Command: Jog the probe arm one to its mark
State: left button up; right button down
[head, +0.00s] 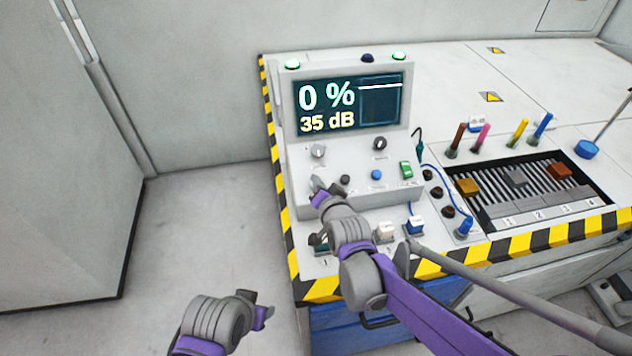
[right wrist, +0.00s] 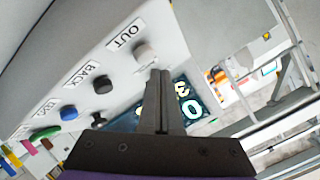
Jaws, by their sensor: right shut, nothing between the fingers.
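The grey console (head: 295,165) has a screen (head: 350,103) reading 0 % and 35 dB. My right gripper (head: 318,190) is shut and empty at the left end of its button row. In the right wrist view, the fingertips (right wrist: 158,74) are at the pale button labelled OUT (right wrist: 146,53); I cannot tell whether they touch. The black button labelled BACK (right wrist: 103,80) is beside it, also seen in the head view (head: 345,180). I cannot identify probe arm one.
A blue button (head: 376,174) and green switch (head: 407,170) continue the row. Right of the panel are a slatted bed (head: 500,185) with coloured blocks and several coloured pegs (head: 482,138). A striped edge (head: 540,238) borders the bench. Floor (head: 205,235) is free at left.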

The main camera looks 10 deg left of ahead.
jog(key=r+p, duration=0.1)
jog(key=s+r+p, duration=0.1)
jog(key=r, duration=0.1)
jog(key=s+r+p, duration=0.1)
jog(key=shift+d+r+p, duration=0.2)
jog(key=shift+d+p, duration=0.1)
jog(key=shift+d, duration=0.1)
dwell(1.4)
jog(key=s+d+n+g+h+p, duration=0.1)
jog(key=s+d+g+h, duration=0.1)
jog(key=s+d, duration=0.5)
jog(key=s+d+g+h+p, duration=0.15)
jog(key=s+d, duration=0.25)
jog(key=d, duration=0.7)
jog(key=s+d+f+n+g+h+p, duration=0.1)
jog(key=s+d+g, duration=0.1)
jog(key=s+d, duration=0.3)
jog(key=s+d+f+n+g+h+p, duration=0.1)
jog(key=s+d, duration=0.3)
jog(key=s, duration=0.6)
jog(key=shift+s+d+f+g+h, duration=0.25)
jog(key=shift+s+d+g+h, duration=0.1)
jog(key=shift+d+h, duration=0.1)
